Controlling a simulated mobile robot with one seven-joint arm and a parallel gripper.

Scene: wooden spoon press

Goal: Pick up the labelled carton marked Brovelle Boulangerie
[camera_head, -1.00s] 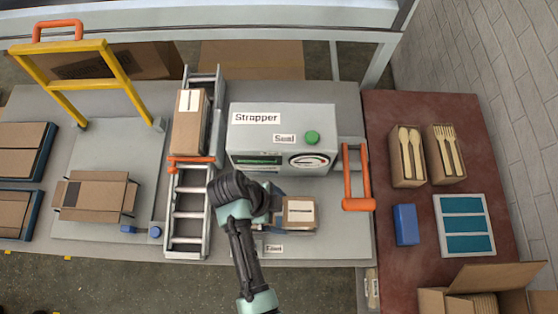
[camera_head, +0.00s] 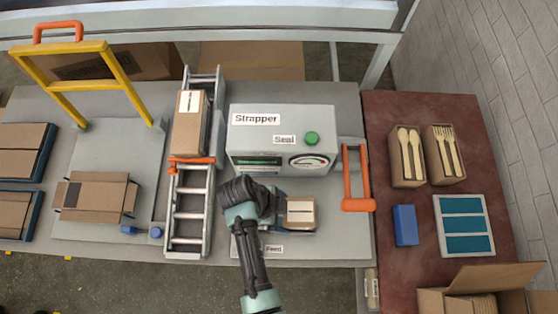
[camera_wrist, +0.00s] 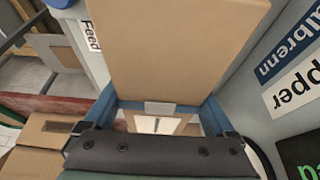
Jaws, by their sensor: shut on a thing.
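A small brown carton (camera_head: 300,219) with a white label sits at the front of the strapper, above its feed plate; I cannot tell if it touches the plate. The label's print is too small to read. My gripper is mostly hidden behind my wrist in the head view. In the wrist view, my gripper (camera_wrist: 160,108) has its blue fingers on both sides of the carton (camera_wrist: 175,50), shut on it. The carton's plain brown face fills the upper middle there. A second carton (camera_head: 185,137) with a white label lies on the roller ladder to the left.
The grey strapper (camera_head: 265,118) with its green button stands just behind the carton. An orange handle (camera_head: 358,203) stands to the right. A roller ladder (camera_head: 187,225) lies to the left. Cutlery boxes (camera_head: 408,170) and a blue block (camera_head: 405,224) are on the red table.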

